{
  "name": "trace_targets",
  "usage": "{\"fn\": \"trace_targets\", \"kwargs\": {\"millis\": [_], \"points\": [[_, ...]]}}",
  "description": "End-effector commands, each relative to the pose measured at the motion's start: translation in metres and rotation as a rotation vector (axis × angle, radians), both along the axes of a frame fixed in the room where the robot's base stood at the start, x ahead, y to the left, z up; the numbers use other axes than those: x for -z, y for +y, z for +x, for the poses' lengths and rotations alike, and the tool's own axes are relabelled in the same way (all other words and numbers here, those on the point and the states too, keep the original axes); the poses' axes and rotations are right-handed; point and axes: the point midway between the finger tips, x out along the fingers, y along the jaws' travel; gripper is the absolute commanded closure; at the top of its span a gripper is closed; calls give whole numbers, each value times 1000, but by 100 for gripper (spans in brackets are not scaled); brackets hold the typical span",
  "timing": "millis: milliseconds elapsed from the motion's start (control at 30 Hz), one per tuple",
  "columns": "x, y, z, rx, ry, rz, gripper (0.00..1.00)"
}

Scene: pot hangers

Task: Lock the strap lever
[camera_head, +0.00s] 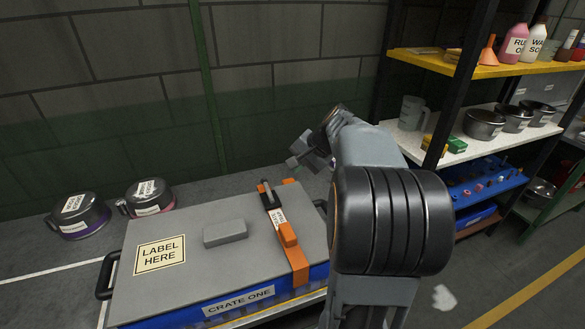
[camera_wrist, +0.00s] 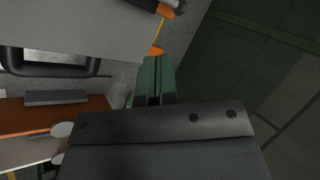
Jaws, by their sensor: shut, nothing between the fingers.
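The crate (camera_head: 318,275) is blue with a flat grey lid (camera_head: 200,270) and a "CRATE ONE" label. An orange strap (camera_head: 298,265) runs across the lid's right part. On it sit a dark bar-like lever piece (camera_head: 268,196) with a pale tip, and an orange block (camera_head: 287,234). I cannot tell whether the lever is raised or flat. My gripper (camera_head: 294,162) is above and behind the lid's far edge, apart from the strap. In the wrist view its green fingers (camera_wrist: 152,75) are shut and empty, with orange strap parts (camera_wrist: 157,50) just beyond the tips.
A small grey block (camera_head: 225,233) and a "LABEL HERE" sign (camera_head: 160,254) are on the lid. Two lidded pots (camera_head: 78,215) (camera_head: 148,197) stand at left. A black crate handle (camera_head: 107,275) sticks out at left. Shelving (camera_head: 465,150) with pots and bottles stands at right.

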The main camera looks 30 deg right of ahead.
Motion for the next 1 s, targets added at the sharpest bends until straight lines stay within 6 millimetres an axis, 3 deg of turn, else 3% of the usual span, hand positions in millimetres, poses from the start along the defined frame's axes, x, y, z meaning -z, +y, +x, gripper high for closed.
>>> {"fn": "trace_targets", "kwargs": {"millis": [367,700,1000], "points": [[57,24,36,-7,4,-1,100],[69,41,64,-5,1,-4,100],[71,44,68,-4,0,-4,100]]}}
